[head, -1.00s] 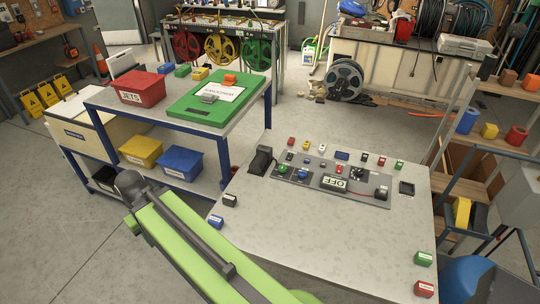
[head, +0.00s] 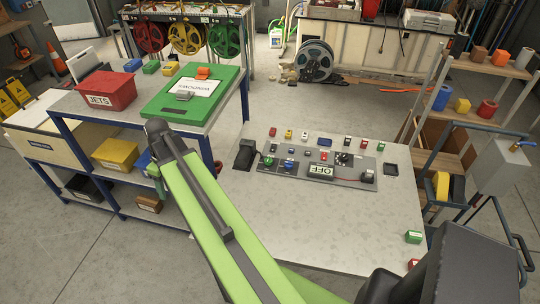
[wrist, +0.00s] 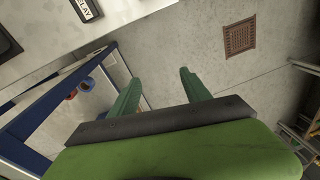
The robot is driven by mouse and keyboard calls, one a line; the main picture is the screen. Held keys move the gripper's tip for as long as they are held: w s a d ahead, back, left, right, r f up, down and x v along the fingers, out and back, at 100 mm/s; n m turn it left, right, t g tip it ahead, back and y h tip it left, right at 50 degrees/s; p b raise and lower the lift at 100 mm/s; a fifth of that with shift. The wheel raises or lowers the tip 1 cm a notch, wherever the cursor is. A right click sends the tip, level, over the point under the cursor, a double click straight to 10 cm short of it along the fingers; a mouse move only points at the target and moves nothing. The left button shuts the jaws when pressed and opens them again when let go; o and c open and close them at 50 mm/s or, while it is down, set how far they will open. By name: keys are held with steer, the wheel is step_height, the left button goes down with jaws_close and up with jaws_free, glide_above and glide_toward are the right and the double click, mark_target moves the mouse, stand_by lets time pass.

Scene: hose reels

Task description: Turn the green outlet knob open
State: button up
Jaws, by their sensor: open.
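A small green knob (head: 268,161) sits on the left of the dark control panel (head: 345,180), on the grey table in the head view. A blue knob (head: 289,163) is just right of it. My gripper's two green fingers (wrist: 158,76) are spread apart and empty in the wrist view, above bare floor. The green knob does not show in the wrist view. In the head view my arm reaches up and left, its dark joint left of the panel and clear of the knob; the fingers are hard to make out there.
An OFF sign (head: 321,171) lies on the panel, with several small coloured blocks behind. A dark box (head: 246,154) stands left of the knob. A blue-framed bench with a red JETS bin (head: 106,92) is at left.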

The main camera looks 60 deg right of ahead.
steer(key=s+d+r+n+t+p, duration=0.1)
steer(key=s+d+r, duration=0.1)
steer(key=d, duration=0.7)
steer(key=s+d+r+p, duration=0.1)
steer(key=s+d, duration=0.2)
steer(key=d, duration=0.6)
steer(key=n+t+p, duration=0.2)
steer(key=n+t, duration=0.1)
glide_toward(269, 159)
steer(key=shift+g+y, duration=0.3)
steer(key=b+x, duration=0.3)
steer(key=b, duration=0.2)
steer(key=b+x, duration=0.3)
steer(key=b, duration=0.3)
steer(key=b+x, duration=0.3)
steer(key=b, duration=0.2)
steer(key=shift+w+d+f, duration=0.15)
steer(key=shift+w+d, duration=0.1)
steer(key=shift+c, duration=0.4)
jaws_close()
